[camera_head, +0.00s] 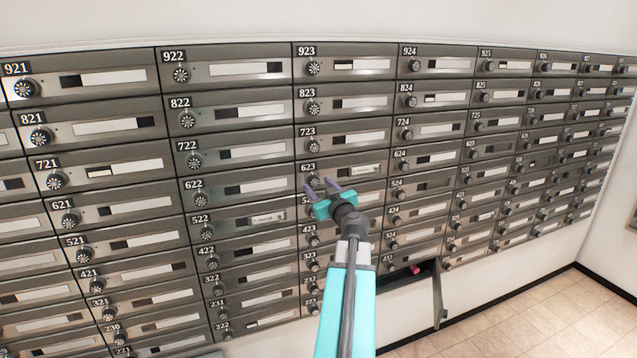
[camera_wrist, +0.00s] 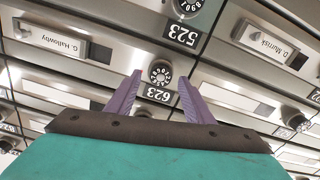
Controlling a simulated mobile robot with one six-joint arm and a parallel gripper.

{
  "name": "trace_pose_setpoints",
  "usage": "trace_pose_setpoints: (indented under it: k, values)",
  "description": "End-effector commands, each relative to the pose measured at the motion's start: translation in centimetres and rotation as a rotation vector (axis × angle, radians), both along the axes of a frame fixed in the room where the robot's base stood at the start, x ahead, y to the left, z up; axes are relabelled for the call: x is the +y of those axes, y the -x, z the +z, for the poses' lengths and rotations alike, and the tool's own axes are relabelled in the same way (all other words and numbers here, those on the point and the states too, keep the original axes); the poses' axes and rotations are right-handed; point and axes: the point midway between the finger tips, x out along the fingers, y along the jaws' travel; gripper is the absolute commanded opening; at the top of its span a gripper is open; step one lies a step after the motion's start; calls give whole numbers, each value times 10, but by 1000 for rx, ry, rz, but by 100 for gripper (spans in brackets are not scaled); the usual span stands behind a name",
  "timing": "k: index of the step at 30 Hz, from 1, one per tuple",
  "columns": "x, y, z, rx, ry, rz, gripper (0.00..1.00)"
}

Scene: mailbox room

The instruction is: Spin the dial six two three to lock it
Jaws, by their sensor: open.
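The 623 dial (camera_head: 313,181) is a small round black dial with light markings, below the 623 number plate (camera_head: 308,168) on a grey mailbox front. That front looks flush with its neighbours. In the wrist view the dial (camera_wrist: 160,72) shows between and beyond my two purple fingertips, beside its 623 plate (camera_wrist: 157,95). My gripper (camera_head: 323,187) is open and empty, with a finger on either side of the dial as seen from the wrist. I cannot tell whether the fingers touch it. The gripper partly covers the mailbox below in the head view.
Rows of similar mailboxes with dials fill the wall, including 523 (camera_wrist: 182,35) and 723 (camera_head: 308,132). A lower mailbox door (camera_head: 438,301) hangs open and sticks out, with a reddish thing (camera_head: 416,269) inside. Tiled floor (camera_head: 520,325) lies clear at lower right.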

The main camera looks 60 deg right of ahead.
Motion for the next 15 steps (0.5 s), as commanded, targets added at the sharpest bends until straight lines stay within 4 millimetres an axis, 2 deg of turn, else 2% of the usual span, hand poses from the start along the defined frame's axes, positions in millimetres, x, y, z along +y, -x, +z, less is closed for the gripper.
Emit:
trace_pose_setpoints:
  k: [6,15]
  values:
    - [-7,-10,0,0,-1,1,48]
    - [-8,-12,-1,0,0,0,48]
